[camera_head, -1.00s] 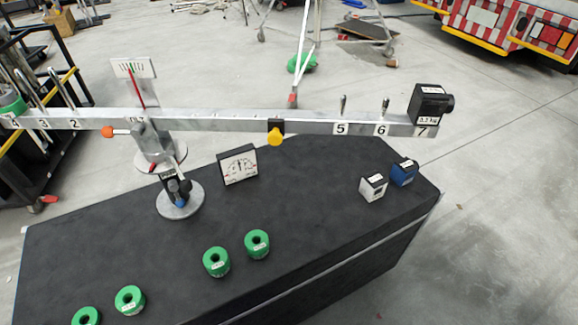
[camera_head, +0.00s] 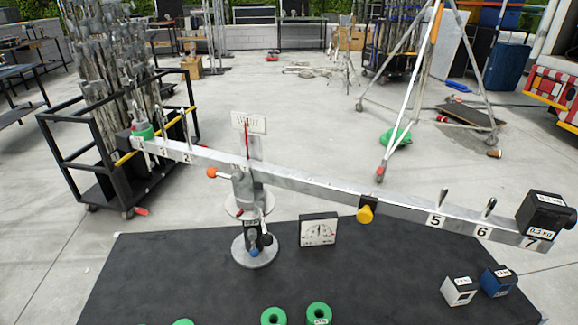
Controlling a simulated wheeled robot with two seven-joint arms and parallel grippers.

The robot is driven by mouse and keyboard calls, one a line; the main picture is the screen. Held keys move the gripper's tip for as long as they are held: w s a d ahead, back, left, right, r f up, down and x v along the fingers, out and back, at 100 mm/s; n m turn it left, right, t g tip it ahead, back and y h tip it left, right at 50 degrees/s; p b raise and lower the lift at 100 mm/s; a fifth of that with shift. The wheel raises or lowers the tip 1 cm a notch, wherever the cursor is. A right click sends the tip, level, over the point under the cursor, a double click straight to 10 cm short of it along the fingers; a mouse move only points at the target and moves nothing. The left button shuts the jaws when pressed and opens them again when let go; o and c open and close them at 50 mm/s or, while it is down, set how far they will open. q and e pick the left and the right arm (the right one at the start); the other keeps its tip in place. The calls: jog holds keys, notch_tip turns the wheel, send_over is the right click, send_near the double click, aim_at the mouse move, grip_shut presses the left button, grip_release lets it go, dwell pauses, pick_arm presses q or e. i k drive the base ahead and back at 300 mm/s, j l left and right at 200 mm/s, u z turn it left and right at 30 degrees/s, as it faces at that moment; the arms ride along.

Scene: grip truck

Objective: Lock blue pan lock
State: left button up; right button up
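A grey balance stand (camera_head: 246,190) rises from a round base plate on the dark table. A small blue knob (camera_head: 254,253), which looks like the blue pan lock, sits low on the stand just above the base. An orange knob (camera_head: 212,172) sticks out to the left of the stand, higher up. The long metal beam (camera_head: 310,187) slopes down to the right, with a yellow knob (camera_head: 365,213) under it. Whether the blue lock is engaged is too small to tell. Neither of my grippers is in view.
A black weight (camera_head: 543,212) sits at the beam's right end and a green one (camera_head: 143,131) at its left. A dial box (camera_head: 318,230), green rings (camera_head: 318,313), a white cube (camera_head: 459,291) and a blue cube (camera_head: 498,281) stand on the black table (camera_head: 180,265).

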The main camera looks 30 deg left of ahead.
aim_at(252, 232)
jog(key=j+u, duration=0.1)
jog(key=u, duration=1.1)
jog(key=z, duration=0.3)
